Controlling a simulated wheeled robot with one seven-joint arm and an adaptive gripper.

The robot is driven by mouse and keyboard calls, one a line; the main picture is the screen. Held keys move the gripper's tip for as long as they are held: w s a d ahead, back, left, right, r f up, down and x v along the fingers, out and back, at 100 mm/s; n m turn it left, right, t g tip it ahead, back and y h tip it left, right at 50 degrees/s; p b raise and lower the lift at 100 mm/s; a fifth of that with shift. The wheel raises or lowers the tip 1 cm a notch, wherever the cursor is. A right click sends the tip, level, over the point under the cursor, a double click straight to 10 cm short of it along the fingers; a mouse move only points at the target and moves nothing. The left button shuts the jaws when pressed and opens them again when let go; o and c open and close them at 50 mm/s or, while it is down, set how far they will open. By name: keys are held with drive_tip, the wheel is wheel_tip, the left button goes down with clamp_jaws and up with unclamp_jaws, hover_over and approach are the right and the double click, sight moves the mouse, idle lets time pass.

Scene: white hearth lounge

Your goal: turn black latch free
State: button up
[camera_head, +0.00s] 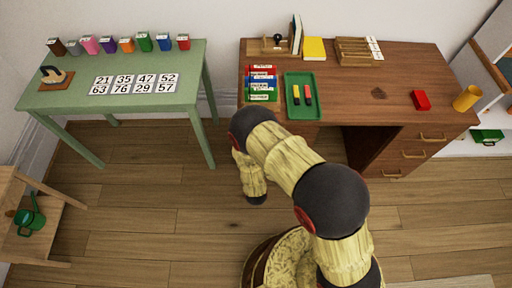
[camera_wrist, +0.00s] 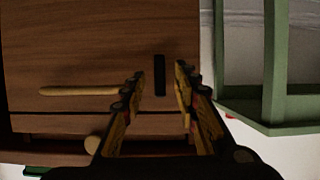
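The black latch (camera_wrist: 160,75) is a short dark bar standing upright in the wrist view, on the brown wooden front of the desk (camera_wrist: 90,45). My gripper (camera_wrist: 159,82) is open, with one yellow-and-black finger to either side of the latch in the picture. I see nothing held between the fingers. I cannot tell how far the fingertips are from the wood or whether they touch the latch. In the head view the desk (camera_head: 350,85) stands at the upper right; the latch is not visible there and my gripper cannot be made out beyond my arm.
A green tray (camera_head: 306,111) lies on the desk.

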drive_tip(key=v, duration=1.1)
drive_tip(key=shift+s, duration=0.15)
